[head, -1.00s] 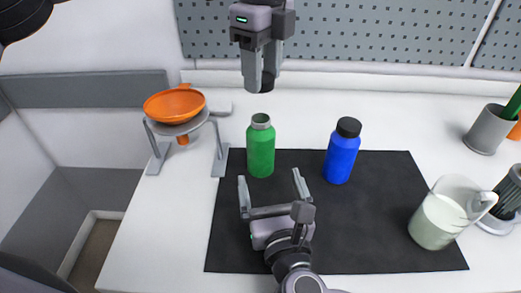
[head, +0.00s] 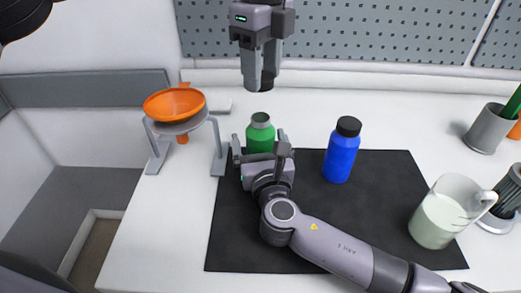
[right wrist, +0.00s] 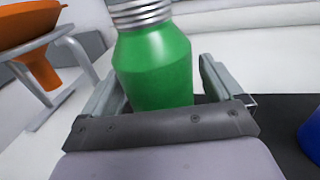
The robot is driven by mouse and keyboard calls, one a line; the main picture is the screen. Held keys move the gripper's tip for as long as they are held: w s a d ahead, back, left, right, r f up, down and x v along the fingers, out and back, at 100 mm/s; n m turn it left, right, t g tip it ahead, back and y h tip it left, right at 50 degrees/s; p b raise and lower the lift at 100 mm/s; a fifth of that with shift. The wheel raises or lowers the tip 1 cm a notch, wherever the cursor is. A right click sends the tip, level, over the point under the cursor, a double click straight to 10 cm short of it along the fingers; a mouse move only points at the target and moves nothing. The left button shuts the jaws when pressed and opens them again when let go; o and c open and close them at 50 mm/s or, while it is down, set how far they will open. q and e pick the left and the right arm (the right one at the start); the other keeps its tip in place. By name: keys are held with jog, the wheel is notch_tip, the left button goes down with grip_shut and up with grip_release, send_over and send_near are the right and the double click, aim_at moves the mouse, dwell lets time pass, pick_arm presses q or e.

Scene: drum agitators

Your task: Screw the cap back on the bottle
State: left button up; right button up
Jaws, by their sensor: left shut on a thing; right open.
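The green bottle (head: 260,137) stands upright on the black mat, its bare threaded neck on top; it fills the middle of the right wrist view (right wrist: 155,65). My right gripper (head: 260,147) is open, its two fingers at either side of the green bottle; in the right wrist view a gap shows beside the right finger. My left gripper (head: 259,82) points down above the green bottle, apart from its neck. It is shut on a small dark thing, seemingly the bottle's cap (head: 262,86), mostly hidden by the fingers.
A blue bottle (head: 341,155) with a black cap stands to the right on the mat (head: 390,180). An orange funnel (head: 174,105) rests in a grey stand at left. A pitcher (head: 437,220) of pale liquid and a grey cup (head: 489,130) stand at right.

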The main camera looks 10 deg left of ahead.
jog(key=shift+w, duration=0.2)
jog(key=c, duration=1.5)
pick_arm(q)
send_over(260, 134)
jog(key=w, duration=0.2)
jog(key=shift+f, duration=2.5)
jog(key=shift+f, duration=0.85)
jog(key=shift+f, duration=0.55)
